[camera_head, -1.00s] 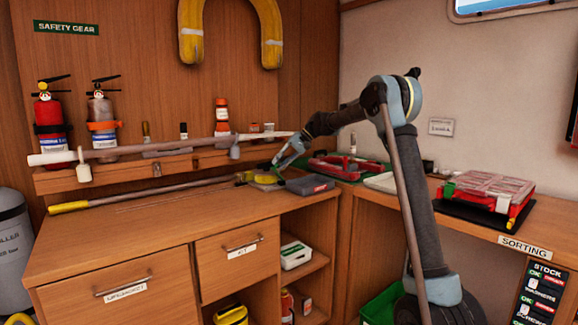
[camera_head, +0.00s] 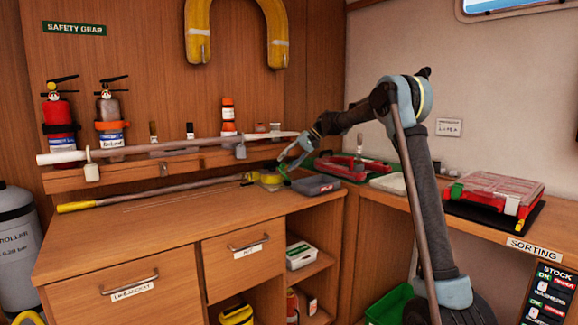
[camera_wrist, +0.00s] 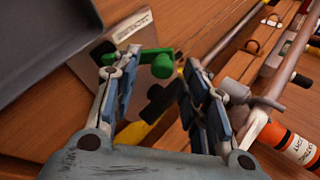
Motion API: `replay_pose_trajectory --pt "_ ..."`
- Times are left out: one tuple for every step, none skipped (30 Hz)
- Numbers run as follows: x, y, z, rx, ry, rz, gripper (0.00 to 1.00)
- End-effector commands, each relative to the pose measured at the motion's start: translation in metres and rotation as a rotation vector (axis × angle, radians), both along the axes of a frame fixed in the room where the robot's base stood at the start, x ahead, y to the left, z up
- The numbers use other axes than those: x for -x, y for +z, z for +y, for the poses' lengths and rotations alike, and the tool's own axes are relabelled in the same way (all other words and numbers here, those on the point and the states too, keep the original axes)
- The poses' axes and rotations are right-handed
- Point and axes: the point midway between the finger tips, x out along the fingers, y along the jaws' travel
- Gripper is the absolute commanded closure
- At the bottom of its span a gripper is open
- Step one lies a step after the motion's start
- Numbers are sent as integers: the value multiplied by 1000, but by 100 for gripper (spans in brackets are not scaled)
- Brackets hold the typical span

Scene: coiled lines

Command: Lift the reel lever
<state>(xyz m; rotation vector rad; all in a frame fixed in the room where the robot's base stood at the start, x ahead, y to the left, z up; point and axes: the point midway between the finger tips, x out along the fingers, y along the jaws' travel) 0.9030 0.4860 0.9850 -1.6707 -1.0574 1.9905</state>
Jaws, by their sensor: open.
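A green lever with a round knob (camera_wrist: 162,66) shows in the wrist view, ahead of and between the fingers of my gripper (camera_wrist: 158,72). Its bar runs left and passes close to the left finger; I cannot tell whether they touch. My gripper is open, with nothing clamped in it. In the head view my gripper (camera_head: 284,160) points down at the back of the wooden counter, over a small yellow reel (camera_head: 268,178). The lever is tiny there and partly hidden by the gripper. A dark part and a yellow part show between the fingers in the wrist view.
A grey box (camera_head: 316,185) sits right of the reel. A long pole with a yellow end (camera_head: 77,207) lies along the counter. Another pole (camera_head: 62,157) rests along the back ledge, near an orange-capped bottle (camera_head: 228,110). The counter's front middle is clear.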

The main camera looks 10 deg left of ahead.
Motion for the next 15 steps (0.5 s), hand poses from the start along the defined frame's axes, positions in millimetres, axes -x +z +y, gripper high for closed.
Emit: replay_pose_trajectory --pt "-2 4 -4 0 -1 0 59" --pt "-3 7 -6 0 -1 0 59" --pt "-4 11 -10 0 -2 1 59" --pt "-6 14 -14 0 -3 0 59" --pt "-7 18 -18 0 -4 1 59" --pt "-10 23 -23 0 -4 0 59" --pt "-11 27 -27 0 -4 1 59" --pt "-12 31 -31 0 -4 1 59" --pt "-14 37 -37 0 -2 1 59" --pt "-16 41 -41 1 -3 1 59" --pt "-17 45 -45 0 -4 1 59" --pt "-19 50 -50 0 -4 1 59" --pt "-21 53 -53 0 -4 1 59" --pt "-22 57 -57 0 -4 1 59" --pt "-24 61 -61 1 -3 1 59"
